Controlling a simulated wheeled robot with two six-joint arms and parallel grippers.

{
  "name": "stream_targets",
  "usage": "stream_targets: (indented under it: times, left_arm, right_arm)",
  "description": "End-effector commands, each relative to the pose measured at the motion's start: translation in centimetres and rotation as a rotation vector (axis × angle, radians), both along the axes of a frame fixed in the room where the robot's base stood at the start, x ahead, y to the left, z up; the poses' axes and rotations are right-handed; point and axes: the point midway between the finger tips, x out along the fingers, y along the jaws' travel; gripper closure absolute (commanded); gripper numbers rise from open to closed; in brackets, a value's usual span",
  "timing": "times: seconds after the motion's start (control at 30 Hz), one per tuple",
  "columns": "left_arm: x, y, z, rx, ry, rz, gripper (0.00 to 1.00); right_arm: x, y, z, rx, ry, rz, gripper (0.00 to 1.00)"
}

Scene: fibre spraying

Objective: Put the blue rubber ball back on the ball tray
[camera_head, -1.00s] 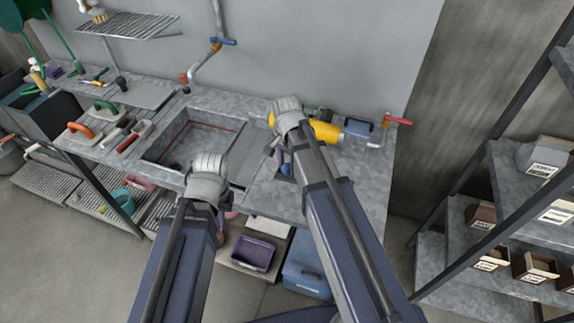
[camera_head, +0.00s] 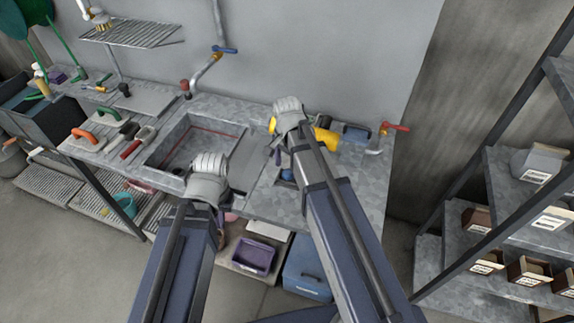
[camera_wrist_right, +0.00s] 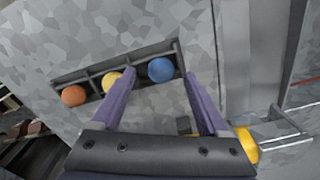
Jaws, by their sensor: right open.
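The grey ball tray (camera_wrist_right: 97,69) is a slotted holder, in the right wrist view at top centre. An orange ball (camera_wrist_right: 74,96), a yellow ball (camera_wrist_right: 112,81) and the blue rubber ball (camera_wrist_right: 160,70) show along it, the blue one at its right end. My right gripper (camera_wrist_right: 160,75) is open, its purple fingers on either side of the blue ball with gaps visible. In the head view the blue ball (camera_head: 287,174) shows beside my right gripper (camera_head: 278,156). My left gripper (camera_head: 208,172) is near the sink's front edge; its fingers are hidden.
The sink (camera_head: 190,140) is left of the tray. A yellow cylinder (camera_head: 326,138) and a red-handled valve (camera_head: 395,127) lie behind my right gripper. Trowels (camera_head: 90,134) are on the left worktop. A shelf with boxes (camera_head: 535,270) stands at right.

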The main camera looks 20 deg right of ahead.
Motion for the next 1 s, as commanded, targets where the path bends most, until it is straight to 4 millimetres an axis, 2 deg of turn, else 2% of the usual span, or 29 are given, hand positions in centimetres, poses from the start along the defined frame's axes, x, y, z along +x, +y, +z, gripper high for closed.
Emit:
stream_targets:
  times: [0.03, 0.5, 0.67, 0.87, 0.97, 1.0]
  left_arm:
    - [0.0, 0.0, 1.5, 0.000, 0.000, 0.000, 1.00]
    - [0.0, 0.0, 8.4, 0.000, 0.000, -0.002, 1.00]
    - [0.0, 0.0, 9.4, 0.000, 0.000, -0.002, 1.00]
    - [0.0, 0.0, 9.4, 0.000, 0.000, -0.003, 1.00]
    - [0.0, 0.0, 9.3, 0.000, 0.000, -0.002, 1.00]
    - [0.0, 0.0, 9.3, 0.000, 0.000, -0.002, 1.00]
  right_arm:
    - [0.0, 0.0, 1.5, 0.000, 0.000, 0.000, 0.22]
    - [0.0, 0.0, 8.4, 0.000, 0.000, 0.000, 0.22]
    - [0.0, 0.0, 9.4, 0.000, 0.000, 0.000, 0.22]
    - [-0.3, 0.3, 9.4, -0.002, 0.001, 0.023, 0.22]
    - [-2.3, 2.1, 9.3, -0.011, 0.008, 0.174, 0.22]
    - [-3.5, 3.2, 9.3, -0.018, 0.013, 0.274, 0.22]
